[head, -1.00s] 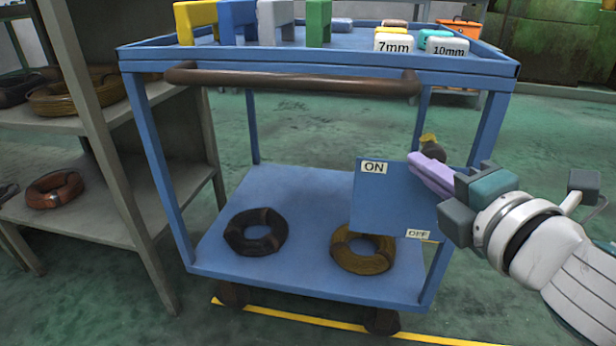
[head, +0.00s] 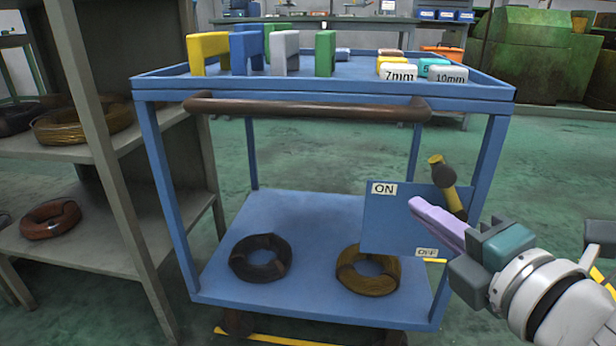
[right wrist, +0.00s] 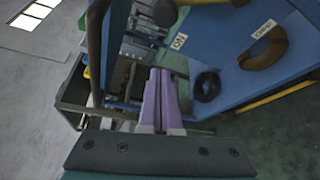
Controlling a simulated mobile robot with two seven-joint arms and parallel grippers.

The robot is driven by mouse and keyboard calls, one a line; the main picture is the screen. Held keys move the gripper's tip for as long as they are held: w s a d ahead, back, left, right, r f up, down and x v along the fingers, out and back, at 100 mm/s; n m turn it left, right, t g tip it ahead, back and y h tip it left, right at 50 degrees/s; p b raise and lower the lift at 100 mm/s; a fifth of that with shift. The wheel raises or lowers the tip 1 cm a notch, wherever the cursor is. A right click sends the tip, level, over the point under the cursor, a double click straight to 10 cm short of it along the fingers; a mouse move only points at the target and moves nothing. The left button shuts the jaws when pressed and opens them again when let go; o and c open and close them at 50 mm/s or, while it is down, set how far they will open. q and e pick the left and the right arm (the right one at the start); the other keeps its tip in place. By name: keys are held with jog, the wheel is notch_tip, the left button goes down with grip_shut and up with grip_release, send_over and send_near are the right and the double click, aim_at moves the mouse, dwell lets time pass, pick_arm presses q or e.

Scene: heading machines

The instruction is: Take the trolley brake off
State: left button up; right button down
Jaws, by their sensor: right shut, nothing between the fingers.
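The blue trolley (head: 330,94) stands in front of me. A blue brake plate (head: 385,222) at its lower right has an ON label (head: 384,189) at top left and an OFF label (head: 430,252) at bottom right. The brake lever (head: 445,181), yellow with a dark grip, rises by the plate's top right edge. Its lower end is hidden behind my right gripper. The lever's dark grip (right wrist: 165,12) also shows at the top of the right wrist view. My right gripper (head: 414,203) is shut and empty, its lilac fingers across the plate, below the lever's top. Contact cannot be told.
Two cable coils (head: 260,258) (head: 368,270) lie on the trolley's lower deck. Coloured blocks (head: 325,53) and labelled pieces (head: 397,73) stand on its top. A brown handle bar (head: 305,107) runs along the front. A grey shelf (head: 75,245) with coils stands close at left.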

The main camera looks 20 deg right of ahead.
pick_arm(q)
jog(key=shift+d+r, duration=0.2)
jog(key=shift+d, duration=0.3)
pick_arm(e)
jog(key=s, duration=0.2)
jog(key=s+r, duration=0.1)
jog(key=s, duration=0.2)
jog(key=shift+d, duration=0.1)
pick_arm(q)
jog(key=shift+a, duration=0.1)
